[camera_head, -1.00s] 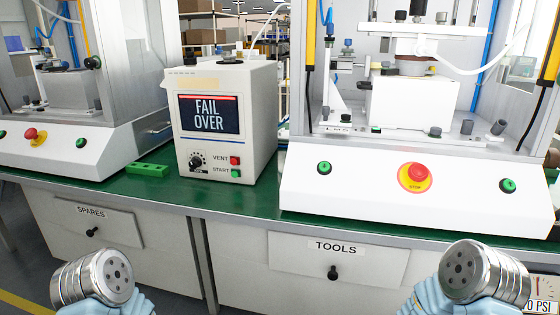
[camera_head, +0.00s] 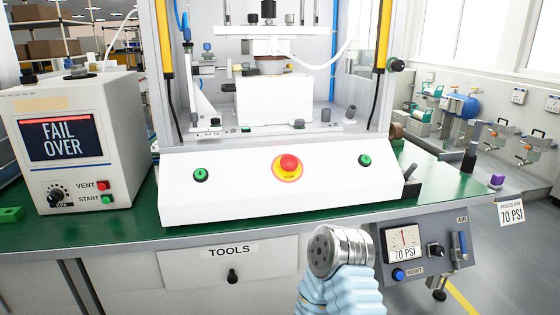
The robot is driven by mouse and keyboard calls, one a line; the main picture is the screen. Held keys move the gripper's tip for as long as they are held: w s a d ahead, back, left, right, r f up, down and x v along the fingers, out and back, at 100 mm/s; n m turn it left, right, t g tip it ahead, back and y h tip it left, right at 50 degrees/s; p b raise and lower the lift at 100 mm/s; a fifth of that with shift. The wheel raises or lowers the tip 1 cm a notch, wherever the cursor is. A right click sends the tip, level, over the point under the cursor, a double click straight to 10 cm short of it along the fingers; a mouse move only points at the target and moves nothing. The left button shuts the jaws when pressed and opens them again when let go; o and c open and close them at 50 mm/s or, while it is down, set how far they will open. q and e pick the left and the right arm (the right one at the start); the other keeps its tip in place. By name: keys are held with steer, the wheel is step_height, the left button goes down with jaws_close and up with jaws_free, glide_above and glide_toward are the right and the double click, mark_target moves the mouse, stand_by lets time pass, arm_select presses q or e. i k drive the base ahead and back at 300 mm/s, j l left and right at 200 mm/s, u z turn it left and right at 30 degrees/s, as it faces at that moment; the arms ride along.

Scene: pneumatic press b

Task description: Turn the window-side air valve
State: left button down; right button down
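A grey control panel (camera_head: 425,252) hangs under the bench's right front edge. It has a 70 PSI gauge (camera_head: 404,243), a blue RESET button (camera_head: 398,275), a black knob (camera_head: 435,250) and an upright blue lever (camera_head: 460,244) below an AIR label. Orange-handled fittings (camera_head: 528,150) stand along the wall below the windows at right; their exact form is too small to tell. The silver end of my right arm (camera_head: 340,250) shows at bottom centre, left of the panel. No gripper fingers show, and my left arm is out of frame.
The press (camera_head: 285,190) stands on the green bench (camera_head: 110,232), with a red stop button (camera_head: 289,165) between two green buttons. A FAIL OVER tester (camera_head: 80,145) stands at left. A TOOLS drawer (camera_head: 235,262) is below. Open floor (camera_head: 510,265) lies at right.

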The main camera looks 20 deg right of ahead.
mark_target(463, 256)
steer(key=z, duration=2.2)
